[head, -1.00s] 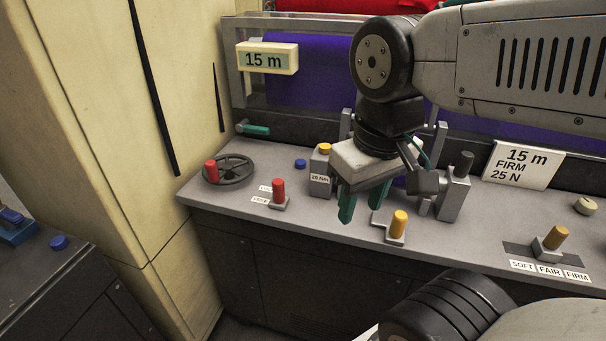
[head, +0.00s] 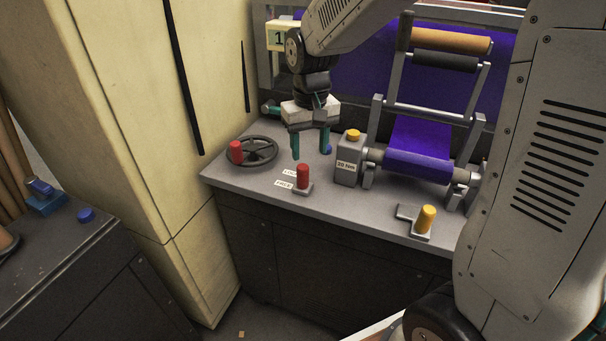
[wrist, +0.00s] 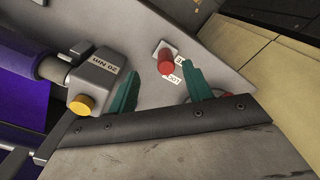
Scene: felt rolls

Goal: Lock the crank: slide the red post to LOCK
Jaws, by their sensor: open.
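The red post (head: 303,176) stands upright in a small grey base on the bench top, beside two white labels (head: 285,184). In the head view the lower label lies level with the post; its text is too small to read surely. The wrist view also shows the red post (wrist: 166,64), with a label partly reading LOC beside it. My gripper (head: 310,152) is open and empty, pointing down above the bench, just behind the post and apart from it. The crank wheel (head: 262,152) with its red knob (head: 236,152) is left of my gripper.
A grey block with a yellow cap and a 20 Nm label (head: 348,168) stands close right of my gripper. A yellow post (head: 427,219) and the purple felt roll (head: 418,160) are further right. Bench in front of the crank is clear.

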